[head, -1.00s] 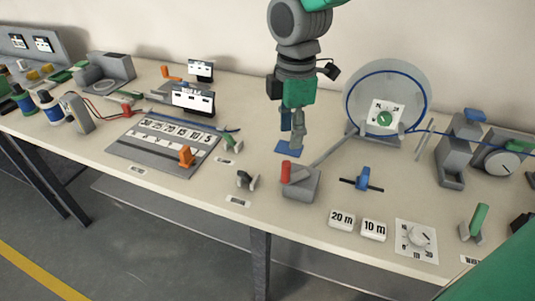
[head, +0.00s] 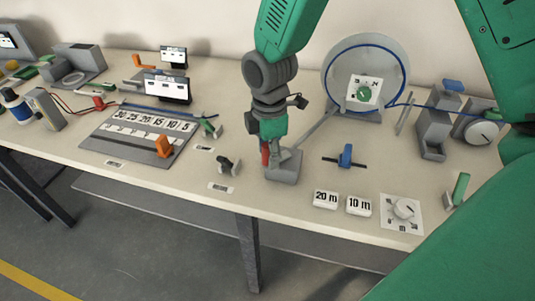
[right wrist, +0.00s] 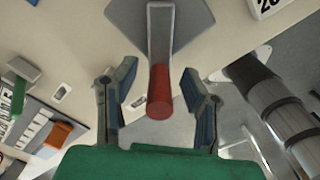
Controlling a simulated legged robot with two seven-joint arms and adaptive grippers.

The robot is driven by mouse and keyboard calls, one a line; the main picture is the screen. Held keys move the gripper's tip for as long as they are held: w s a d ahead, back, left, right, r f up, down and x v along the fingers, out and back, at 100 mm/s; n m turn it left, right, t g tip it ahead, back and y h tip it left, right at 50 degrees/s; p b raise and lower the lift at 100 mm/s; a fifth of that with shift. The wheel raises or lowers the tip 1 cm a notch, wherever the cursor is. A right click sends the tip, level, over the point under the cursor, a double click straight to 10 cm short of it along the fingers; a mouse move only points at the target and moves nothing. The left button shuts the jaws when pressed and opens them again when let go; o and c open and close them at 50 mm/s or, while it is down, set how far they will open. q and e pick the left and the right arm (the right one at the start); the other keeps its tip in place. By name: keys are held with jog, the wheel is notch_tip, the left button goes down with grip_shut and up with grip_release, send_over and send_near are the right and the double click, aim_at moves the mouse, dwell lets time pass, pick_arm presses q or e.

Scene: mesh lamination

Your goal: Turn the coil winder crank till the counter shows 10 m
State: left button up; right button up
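The coil winder's drum (head: 398,68) stands at the back right, with a blue ring of cable round it and a white panel with a green centre on its front. A grey arm reaches from it to a grey block (head: 283,168) with an upright red handle (head: 265,154). My right gripper (head: 262,140) is down at the red handle, partly hiding it. In the right wrist view, the red handle (right wrist: 159,95) stands between the spread fingers of my right gripper (right wrist: 158,88), with gaps on both sides. The counter's reading is not legible. My left gripper is not visible.
White blocks marked 20 m (head: 326,200) and 10 m (head: 359,205) and a dial plate (head: 402,213) lie near the front edge. A blue clamp (head: 346,156) stands right of the grey block. A numbered board (head: 140,135) with an orange slider lies left.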

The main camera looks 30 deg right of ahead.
jog(key=shift+w+f, duration=0.1)
jog(key=shift+f, duration=0.15)
jog(key=shift+a+r, duration=0.1)
jog(key=shift+a, duration=0.45)
grip_shut()
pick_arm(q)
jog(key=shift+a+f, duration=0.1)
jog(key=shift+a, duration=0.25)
pick_arm(e)
jog(key=shift+d, duration=0.1)
jog(key=shift+d, duration=0.1)
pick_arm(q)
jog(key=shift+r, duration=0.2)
